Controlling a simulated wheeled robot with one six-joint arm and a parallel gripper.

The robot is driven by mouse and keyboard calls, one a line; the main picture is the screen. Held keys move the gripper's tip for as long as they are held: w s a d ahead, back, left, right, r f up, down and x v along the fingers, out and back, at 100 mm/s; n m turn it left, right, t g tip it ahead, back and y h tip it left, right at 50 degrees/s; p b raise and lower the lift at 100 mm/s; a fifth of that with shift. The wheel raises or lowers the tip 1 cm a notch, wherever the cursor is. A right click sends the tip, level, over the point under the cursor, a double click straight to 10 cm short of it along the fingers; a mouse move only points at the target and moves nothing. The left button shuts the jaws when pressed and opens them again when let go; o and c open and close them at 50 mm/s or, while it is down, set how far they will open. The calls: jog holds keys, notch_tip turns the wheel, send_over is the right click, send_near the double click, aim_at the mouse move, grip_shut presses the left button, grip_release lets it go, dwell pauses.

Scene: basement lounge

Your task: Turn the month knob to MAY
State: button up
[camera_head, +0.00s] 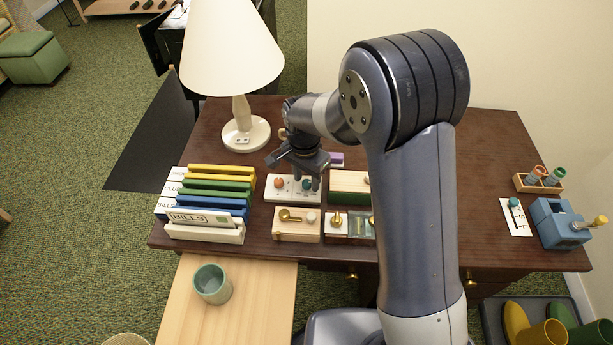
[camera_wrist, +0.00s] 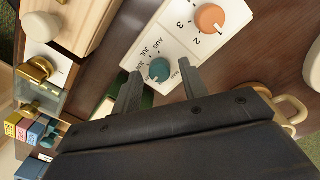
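The white calendar box (camera_head: 293,197) lies on the dark desk and also shows in the wrist view (camera_wrist: 191,42). It carries an orange knob (camera_wrist: 210,18) among numbers and a teal month knob (camera_wrist: 160,69) among month labels. My gripper (camera_wrist: 160,76) is open, with one fingertip on each side of the teal knob. I cannot tell whether either finger touches it. The knob's pointer is not clear. In the head view my gripper (camera_head: 306,183) partly hides the teal knob.
A lamp (camera_head: 246,134) stands behind and left, and a file rack (camera_head: 204,234) stands left. A blue sharpener-like device (camera_head: 560,226) is far right.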

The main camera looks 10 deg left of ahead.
aim_at(305, 181)
jog(key=shift+o, duration=0.3)
notch_tip(305, 181, up, 11)
jog(key=shift+a, duration=0.2)
jog(key=shift+w+f, duration=0.1)
jog(key=shift+f, duration=0.1)
jog(key=f, duration=1)
jog(key=shift+d+f, duration=0.2)
jog(key=shift+f, duration=0.1)
jog(key=shift+r, duration=0.1)
